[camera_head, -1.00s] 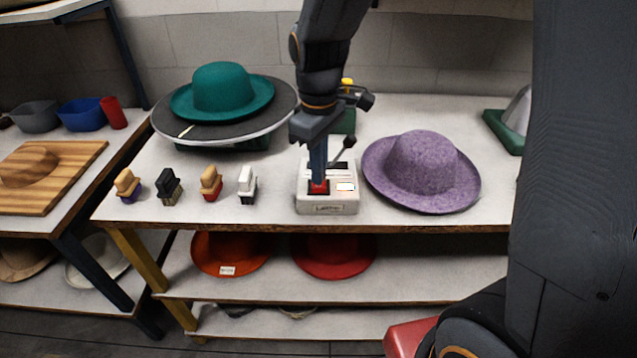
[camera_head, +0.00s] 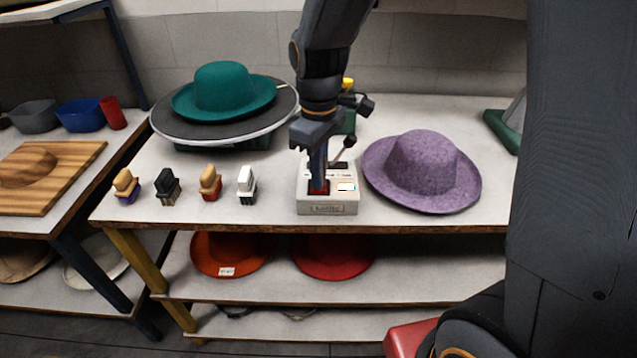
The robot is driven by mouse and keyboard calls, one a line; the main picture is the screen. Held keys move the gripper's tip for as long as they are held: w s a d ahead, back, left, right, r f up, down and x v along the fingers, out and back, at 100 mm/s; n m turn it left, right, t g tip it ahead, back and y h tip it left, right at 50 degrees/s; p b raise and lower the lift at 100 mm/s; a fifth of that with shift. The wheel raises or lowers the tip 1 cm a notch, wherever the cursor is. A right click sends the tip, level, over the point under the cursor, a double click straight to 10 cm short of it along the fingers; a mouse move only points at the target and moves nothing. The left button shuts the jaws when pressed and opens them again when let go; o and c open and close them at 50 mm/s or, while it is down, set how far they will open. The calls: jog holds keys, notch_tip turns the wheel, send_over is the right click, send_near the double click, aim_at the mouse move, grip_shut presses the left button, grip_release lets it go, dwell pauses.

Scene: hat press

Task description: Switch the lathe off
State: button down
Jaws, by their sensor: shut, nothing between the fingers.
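The control box (camera_head: 328,208) is light grey, with a label on its front that I read only in part, and stands at the front edge of the bench. A red switch (camera_head: 319,191) sits in a dark recess on its left half. A small bright display (camera_head: 346,187) is to the right of the switch. My gripper (camera_head: 318,180) points straight down, shut and empty, its fingertips at the red switch and hiding part of it. It appears to touch the switch. A teal hat (camera_head: 222,92) sits on a dark round disc (camera_head: 180,128) at the back left; whether this is the lathe I cannot tell.
A purple hat (camera_head: 420,170) lies close to the right of the box. Several small brushes or blocks, including a white-topped one (camera_head: 247,185), stand to its left. Orange (camera_head: 230,255) and red (camera_head: 332,257) hats lie on the shelf below. A green-edged object (camera_head: 503,130) is at the right.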

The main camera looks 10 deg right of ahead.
jog(key=shift+r, duration=0.15)
notch_tip(320, 180, up, 7)
jog(key=p, duration=0.6)
dwell(0.5)
jog(key=s+d+f+m+t+b, duration=0.1)
jog(key=s+d+f+m, duration=0.3)
jog(key=s+d+m, duration=0.5)
jog(key=shift+s+d+m+b, duration=0.2)
jog(key=shift+s+m+b, duration=0.1)
jog(key=shift+s+b, duration=0.2)
